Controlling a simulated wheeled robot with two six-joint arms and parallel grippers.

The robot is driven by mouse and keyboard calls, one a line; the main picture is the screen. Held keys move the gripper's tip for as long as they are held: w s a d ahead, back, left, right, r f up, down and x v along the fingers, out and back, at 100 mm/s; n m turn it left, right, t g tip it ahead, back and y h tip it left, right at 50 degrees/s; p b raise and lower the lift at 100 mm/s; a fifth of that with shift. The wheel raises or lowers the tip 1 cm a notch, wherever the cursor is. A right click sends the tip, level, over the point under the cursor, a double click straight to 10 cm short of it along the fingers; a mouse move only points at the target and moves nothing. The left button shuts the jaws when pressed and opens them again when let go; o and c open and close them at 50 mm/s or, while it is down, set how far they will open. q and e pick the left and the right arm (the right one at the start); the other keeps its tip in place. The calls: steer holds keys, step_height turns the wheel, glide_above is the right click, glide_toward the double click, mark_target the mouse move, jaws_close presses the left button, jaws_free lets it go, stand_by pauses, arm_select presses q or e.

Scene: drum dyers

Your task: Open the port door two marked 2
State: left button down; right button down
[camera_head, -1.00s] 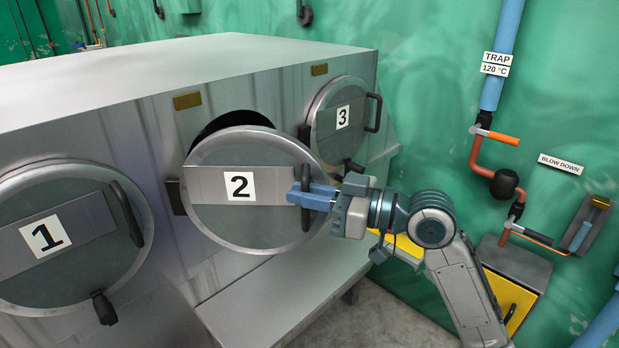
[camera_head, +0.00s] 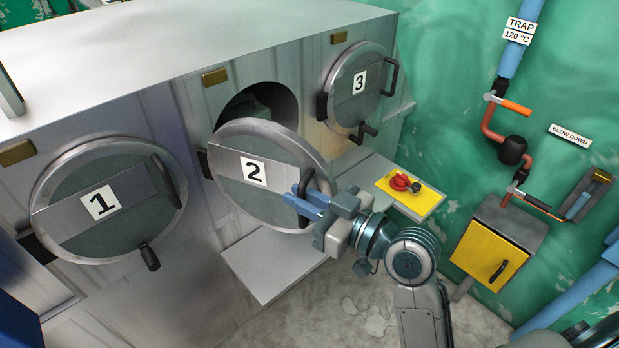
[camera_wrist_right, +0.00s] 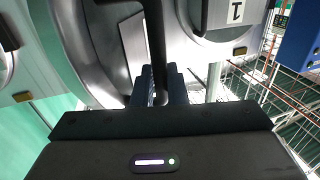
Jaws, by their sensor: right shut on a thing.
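Port door two (camera_head: 232,184), a round grey door marked 2, stands partly open, swung out on its left-side hinge. The dark port opening (camera_head: 262,100) shows behind its upper edge. My right gripper (camera_head: 300,200) is shut on the door's black bar handle (camera_head: 308,182) at the door's right side. In the right wrist view the blue fingers (camera_wrist_right: 160,88) sit around the dark handle bar (camera_wrist_right: 155,40). My left gripper is not seen in the head view.
Port doors one (camera_head: 105,205) and three (camera_head: 355,90) are closed on either side. A grey shelf (camera_head: 265,265) lies below door two. A yellow panel with a red knob (camera_head: 402,184) and a yellow wall box (camera_head: 490,255) are at right. Pipes run along the green wall.

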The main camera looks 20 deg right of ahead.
steer(key=shift+s+a+r+t+h+p, duration=0.25)
steer(key=shift+a+t+h+p, duration=0.1)
steer(key=shift+p, duration=0.15)
steer(key=shift+f, duration=0.1)
steer(key=c, duration=1.5)
jaws_free()
steer(key=shift+a, duration=0.1)
steer(key=shift+c, duration=0.2)
steer(key=shift+a, duration=0.1)
steer(key=shift+f, duration=0.1)
